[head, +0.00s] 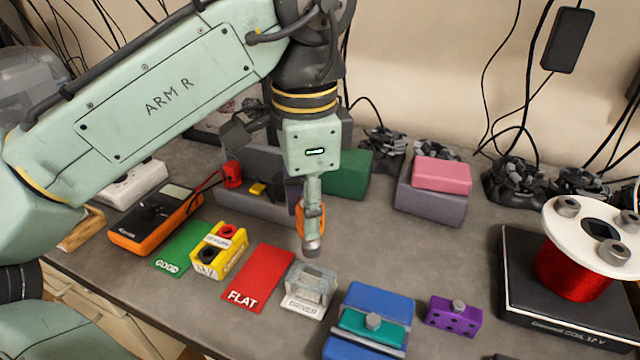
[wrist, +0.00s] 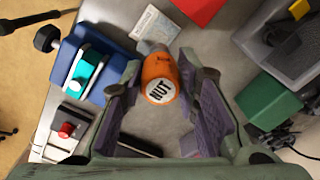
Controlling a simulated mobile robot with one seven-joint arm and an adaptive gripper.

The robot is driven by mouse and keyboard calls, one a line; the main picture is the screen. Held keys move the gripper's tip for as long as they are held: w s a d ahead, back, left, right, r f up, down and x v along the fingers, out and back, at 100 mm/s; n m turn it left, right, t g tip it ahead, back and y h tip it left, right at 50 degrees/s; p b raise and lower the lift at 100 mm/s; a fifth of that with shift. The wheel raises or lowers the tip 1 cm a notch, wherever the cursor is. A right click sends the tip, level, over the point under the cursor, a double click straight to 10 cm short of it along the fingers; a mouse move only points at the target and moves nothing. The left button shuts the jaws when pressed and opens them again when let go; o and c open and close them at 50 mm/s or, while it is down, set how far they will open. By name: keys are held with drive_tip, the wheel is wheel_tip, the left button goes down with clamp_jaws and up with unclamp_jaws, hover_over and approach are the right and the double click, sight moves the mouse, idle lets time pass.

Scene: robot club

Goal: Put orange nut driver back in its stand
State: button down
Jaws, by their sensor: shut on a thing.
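The orange nut driver (head: 318,217) hangs upright in my gripper (head: 311,207), grey socket end down. In the wrist view its orange handle end (wrist: 158,80), marked NUT, shows between the two purple-padded fingers of my gripper (wrist: 161,68), which are shut on it. The grey stand (head: 308,291) labelled DRIVER stands on the bench just below the socket end in the head view, nearer the front edge. The driver and stand look apart. In the wrist view the stand (wrist: 158,27) shows partly, beyond the driver. Its opening is hard to make out.
A red FLAT mat (head: 258,279) lies left of the stand, with a yellow block (head: 219,250) beyond it. A blue block with a teal piece (head: 368,318) stands close on the right, then a purple block (head: 454,315). Bench space behind the stand is clear.

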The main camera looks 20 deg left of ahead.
sight(308, 243)
drive_tip(key=shift+s+f+b, duration=0.15)
drive_tip(key=shift+f+b, duration=0.35)
drive_tip(key=shift+b, duration=0.05)
wheel_tip(308, 243, down, 4)
drive_tip(key=b, duration=0.4)
drive_tip(key=shift+f, duration=0.1)
drive_tip(key=shift+p, duration=0.3)
drive_tip(key=shift+f+p, duration=0.2)
drive_tip(key=shift+p, duration=0.55)
idle(1.4)
drive_tip(key=shift+p, duration=0.4)
drive_tip(key=shift+f, duration=1.6)
idle(1.5)
drive_tip(key=shift+p, duration=0.4)
idle(0.4)
